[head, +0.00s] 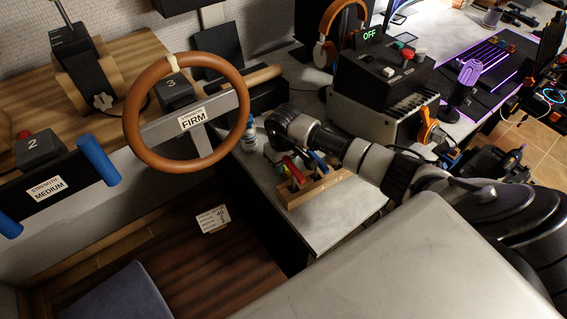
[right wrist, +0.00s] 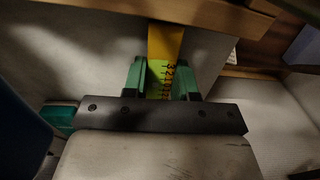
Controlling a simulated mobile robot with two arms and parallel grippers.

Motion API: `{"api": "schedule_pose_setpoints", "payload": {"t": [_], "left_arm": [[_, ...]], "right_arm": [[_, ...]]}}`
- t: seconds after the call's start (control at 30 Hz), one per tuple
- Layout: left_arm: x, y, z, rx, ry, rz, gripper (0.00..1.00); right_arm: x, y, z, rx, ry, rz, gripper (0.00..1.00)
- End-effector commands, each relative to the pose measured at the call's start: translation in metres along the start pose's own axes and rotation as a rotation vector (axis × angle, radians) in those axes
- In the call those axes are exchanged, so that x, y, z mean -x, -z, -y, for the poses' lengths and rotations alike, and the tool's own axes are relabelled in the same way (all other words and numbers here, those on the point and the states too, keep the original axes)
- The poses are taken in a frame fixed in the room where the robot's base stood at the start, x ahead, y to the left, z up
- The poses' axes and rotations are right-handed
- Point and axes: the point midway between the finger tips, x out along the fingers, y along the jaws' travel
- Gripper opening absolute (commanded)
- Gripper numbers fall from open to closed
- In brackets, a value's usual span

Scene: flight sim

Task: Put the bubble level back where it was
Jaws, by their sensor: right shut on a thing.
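My right gripper (head: 274,154) is beside the small wooden tool rack (head: 318,190) on the grey bench, at the rack's far left end. In the right wrist view its green fingers (right wrist: 161,82) are shut on a yellow, flat-sided piece with dark number-like marks, seemingly the bubble level (right wrist: 165,45). No vial shows, and its far end runs up to a wooden edge (right wrist: 200,12). In the head view the gripper and arm largely hide the held piece. Whether it touches the rack I cannot tell. My left gripper is out of view.
Tools with red (head: 294,168) and blue (head: 318,159) handles stand in the rack. A small white bottle (head: 247,132) is left of the gripper. A brown steering wheel (head: 131,108) stands further left. The bench front (head: 330,225) is clear.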

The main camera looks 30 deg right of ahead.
Motion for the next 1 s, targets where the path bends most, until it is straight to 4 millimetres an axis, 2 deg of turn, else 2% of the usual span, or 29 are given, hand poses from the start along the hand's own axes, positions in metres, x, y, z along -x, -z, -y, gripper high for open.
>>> {"api": "schedule_pose_setpoints", "payload": {"t": [0.1, 0.47, 0.5, 0.63, 1.0], "left_arm": [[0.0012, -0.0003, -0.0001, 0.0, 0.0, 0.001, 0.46], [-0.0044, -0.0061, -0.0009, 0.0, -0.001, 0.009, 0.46], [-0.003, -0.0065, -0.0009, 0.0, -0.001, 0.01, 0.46], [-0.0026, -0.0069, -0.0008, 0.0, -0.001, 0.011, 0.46], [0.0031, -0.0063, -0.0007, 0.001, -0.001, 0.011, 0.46]], "right_arm": [[-0.0072, 0.0002, 0.0002, 0.0, 0.001, 0.0, 0.02], [-0.0118, 0.0002, -0.0002, 0.0, -0.001, -0.001, 0.02], [-0.0104, 0.0, -0.0001, 0.0, 0.0, 0.0, 0.32], [-0.0101, 0.0, 0.0, 0.0, 0.0, 0.0, 0.52], [-0.0051, 0.0001, 0.0001, 0.0, 0.001, 0.0, 0.53]]}}
